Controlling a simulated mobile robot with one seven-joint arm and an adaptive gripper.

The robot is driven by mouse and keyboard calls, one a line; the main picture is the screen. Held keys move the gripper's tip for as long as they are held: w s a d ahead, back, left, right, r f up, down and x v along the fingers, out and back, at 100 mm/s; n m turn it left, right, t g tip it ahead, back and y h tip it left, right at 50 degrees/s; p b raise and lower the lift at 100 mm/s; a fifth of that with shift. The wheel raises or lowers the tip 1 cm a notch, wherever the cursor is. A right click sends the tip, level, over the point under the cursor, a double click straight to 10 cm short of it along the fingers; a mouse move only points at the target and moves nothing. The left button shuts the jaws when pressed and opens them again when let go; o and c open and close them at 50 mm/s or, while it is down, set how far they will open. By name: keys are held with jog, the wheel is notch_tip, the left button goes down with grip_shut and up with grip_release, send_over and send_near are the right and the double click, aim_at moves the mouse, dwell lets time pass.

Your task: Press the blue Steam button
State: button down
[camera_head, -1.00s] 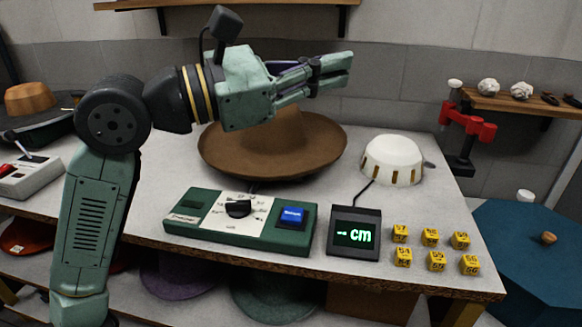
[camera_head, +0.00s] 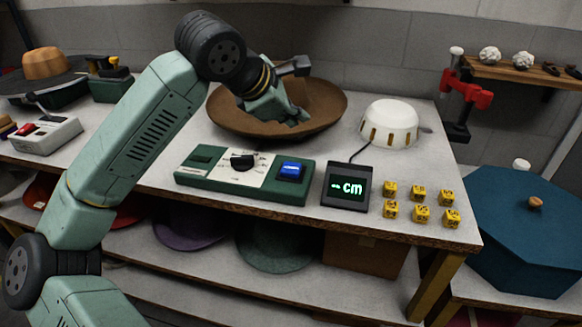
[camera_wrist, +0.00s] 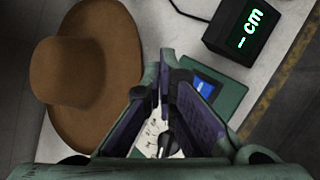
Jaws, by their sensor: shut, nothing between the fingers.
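The blue Steam button (camera_head: 291,171) is on the right end of a green control box (camera_head: 243,190) near the table's front edge. My gripper (camera_head: 299,117) is shut and empty, pointing downward. In the head view it overlaps the brown hat (camera_head: 226,119), above and behind the box, apart from the button. In the wrist view my gripper's fingers (camera_wrist: 164,62) are over the box, and the blue button (camera_wrist: 204,87) shows just right of them, partly hidden by the right finger.
The box's black dial (camera_head: 242,162) is left of the button. A display reading "cm" (camera_head: 347,187), a white dome (camera_head: 389,125) and several yellow cubes (camera_head: 420,213) stand to the right. In the wrist view the hat (camera_wrist: 92,75) lies close left of the fingers.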

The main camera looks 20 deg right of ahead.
jog(key=shift+f, duration=0.1)
jog(key=b, duration=0.6)
send_over(293, 170)
notch_tip(293, 170, down, 8)
jog(key=shift+d+f, duration=0.1)
jog(key=shift+f, duration=0.2)
jog(key=shift+f, duration=0.15)
dwell(0.8)
jog(key=shift+f+b, duration=0.3)
jog(key=shift+b, duration=0.4)
jog(key=shift+f+b, duration=0.5)
jog(key=shift+b, duration=0.1)
dwell(0.4)
dwell(0.3)
jog(key=shift+r+p, duration=0.45)
jog(key=shift+r, duration=0.55)
